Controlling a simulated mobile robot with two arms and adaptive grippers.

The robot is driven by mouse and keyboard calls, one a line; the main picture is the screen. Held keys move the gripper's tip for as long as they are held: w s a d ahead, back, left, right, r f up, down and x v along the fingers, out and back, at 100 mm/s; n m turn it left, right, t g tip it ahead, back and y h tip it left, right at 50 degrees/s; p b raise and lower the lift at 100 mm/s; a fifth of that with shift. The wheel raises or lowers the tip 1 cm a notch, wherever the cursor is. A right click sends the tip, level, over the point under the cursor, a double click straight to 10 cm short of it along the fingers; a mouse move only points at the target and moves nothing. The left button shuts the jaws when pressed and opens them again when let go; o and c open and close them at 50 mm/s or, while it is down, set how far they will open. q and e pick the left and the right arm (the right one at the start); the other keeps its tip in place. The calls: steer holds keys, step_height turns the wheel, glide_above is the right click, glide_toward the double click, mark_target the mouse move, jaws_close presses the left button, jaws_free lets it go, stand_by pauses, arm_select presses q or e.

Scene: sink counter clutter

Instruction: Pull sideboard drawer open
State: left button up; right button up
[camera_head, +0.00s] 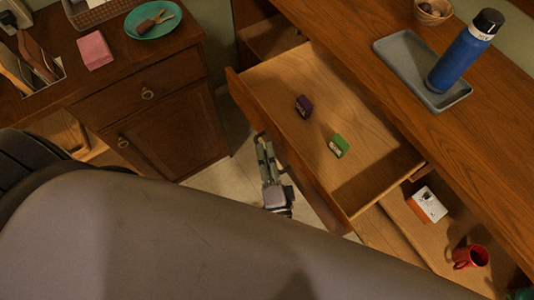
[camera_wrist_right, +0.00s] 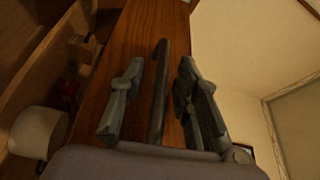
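The sideboard drawer (camera_head: 375,150) is pulled out from under the wooden top, with its inside in plain view. My right gripper (camera_head: 262,142) is low at the outer side of the drawer front (camera_head: 300,160). In the right wrist view, my right gripper (camera_wrist_right: 161,68) has its fingers apart on either side of a dark bar handle (camera_wrist_right: 158,95) on the drawer front (camera_wrist_right: 130,40). Gaps show between fingers and bar. In the head view the handle is mostly hidden. My left gripper is not in view.
On the sideboard top are a grey tray (camera_head: 395,50), a blue bottle (camera_head: 463,55) and a bowl (camera_head: 432,10). A lower shelf holds a red mug (camera_head: 470,257) and a white-orange box (camera_head: 428,205). A cabinet (camera_head: 165,120) stands left; floor (camera_head: 215,165) shows between.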

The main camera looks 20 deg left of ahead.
steer(key=r+v, duration=0.1)
steer(key=v, duration=1.1)
steer(key=shift+f, duration=0.5)
steer(key=s+d+f+n+g+h, duration=0.15)
steer(key=d+f+n+g, duration=0.35)
steer(key=f, duration=0.8)
steer(key=s+d+f+n+g+h, duration=0.1)
steer(key=d+f+n+g+h, duration=0.15)
steer(key=d+f, duration=0.7)
steer(key=s+d+f+n+g+h, duration=0.4)
steer(key=s+d+f+g+h, duration=0.2)
steer(key=s+d+f, duration=0.8)
step_height(320, 180, down, 3)
steer(key=shift+s+d+f+g, duration=0.15)
steer(key=shift+s+d+g, duration=0.25)
steer(key=shift+s+g, duration=0.25)
steer(key=shift+w+a+n, duration=0.1)
steer(key=shift+n, duration=0.15)
